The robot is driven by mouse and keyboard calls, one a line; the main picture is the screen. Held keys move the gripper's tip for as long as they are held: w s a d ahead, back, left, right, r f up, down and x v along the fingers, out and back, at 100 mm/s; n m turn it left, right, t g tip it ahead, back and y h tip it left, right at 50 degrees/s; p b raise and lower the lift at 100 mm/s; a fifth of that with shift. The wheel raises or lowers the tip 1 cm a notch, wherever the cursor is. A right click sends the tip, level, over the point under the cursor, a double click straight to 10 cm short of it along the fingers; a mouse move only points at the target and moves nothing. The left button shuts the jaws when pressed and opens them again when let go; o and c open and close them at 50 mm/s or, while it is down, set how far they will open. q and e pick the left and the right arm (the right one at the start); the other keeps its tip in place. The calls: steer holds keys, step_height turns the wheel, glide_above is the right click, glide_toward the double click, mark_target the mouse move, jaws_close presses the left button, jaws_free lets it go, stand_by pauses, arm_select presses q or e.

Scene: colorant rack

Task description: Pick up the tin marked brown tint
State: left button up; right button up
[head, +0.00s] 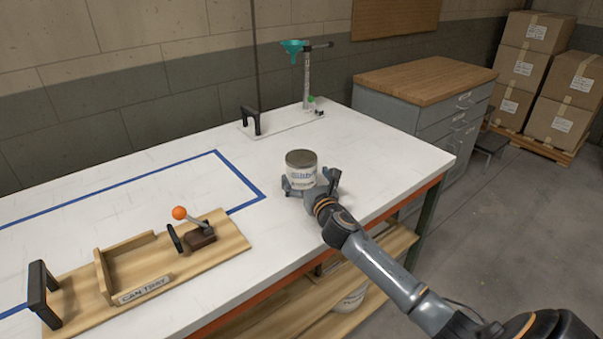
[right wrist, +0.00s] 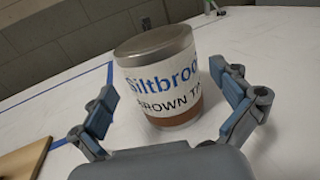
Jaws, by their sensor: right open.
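The tin marked brown tint (head: 301,168) stands upright on the white table, with a grey lid and a white label. In the right wrist view the tin (right wrist: 158,75) shows the words "Siltbroo" and "BROWN T", cut off at the right, above a brown band. My right gripper (head: 310,183) is open at the tin. In the right wrist view its two fingers (right wrist: 172,98) spread to either side of the tin, with gaps showing between the fingers and the tin. My left gripper is not in view.
A wooden can tray (head: 213,252) with a black handle and an orange-knobbed clamp (head: 180,213) lies at the front left. Blue tape (head: 240,180) marks the table. A stand with a teal funnel (head: 293,47) is at the back. The table around the tin is clear.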

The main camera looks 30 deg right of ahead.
steer(key=x, duration=0.3)
steer(key=shift+w+d, duration=0.1)
steer(key=shift+w, duration=0.2)
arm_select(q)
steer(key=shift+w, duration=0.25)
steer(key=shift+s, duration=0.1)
arm_select(e)
steer(key=c, duration=1.4)
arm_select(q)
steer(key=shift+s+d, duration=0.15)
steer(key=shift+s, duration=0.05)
arm_select(e)
steer(key=shift+r, duration=0.1)
